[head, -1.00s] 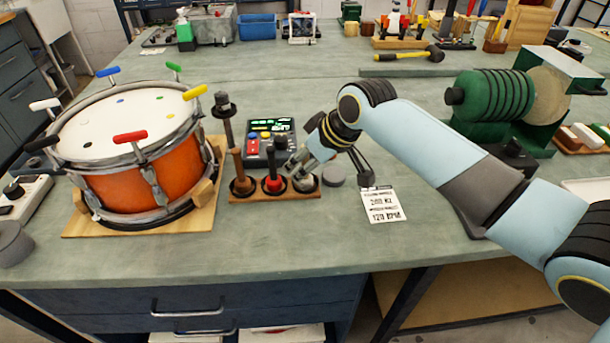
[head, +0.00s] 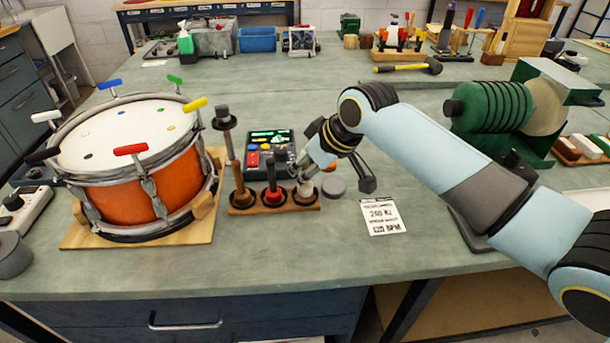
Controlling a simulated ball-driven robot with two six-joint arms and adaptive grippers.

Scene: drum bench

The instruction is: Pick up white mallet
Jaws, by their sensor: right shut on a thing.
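A small wooden rack (head: 289,208) stands in the middle of the bench, with several mallets upright in dark cups. The white mallet (head: 305,188) is at the rack's right end, and only a pale part of it shows below my right gripper. My right gripper (head: 300,171) is shut on the white mallet from above; its fingers hide most of the mallet. The mallet's lower end is still at its cup. My left gripper is not in view.
An orange drum (head: 133,192) on a wooden base stands left of the rack. A control box (head: 270,150) with a lit display sits behind it. A grey disc (head: 334,187) and a printed card (head: 382,217) lie to the right. A green coil machine (head: 495,108) stands at the right.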

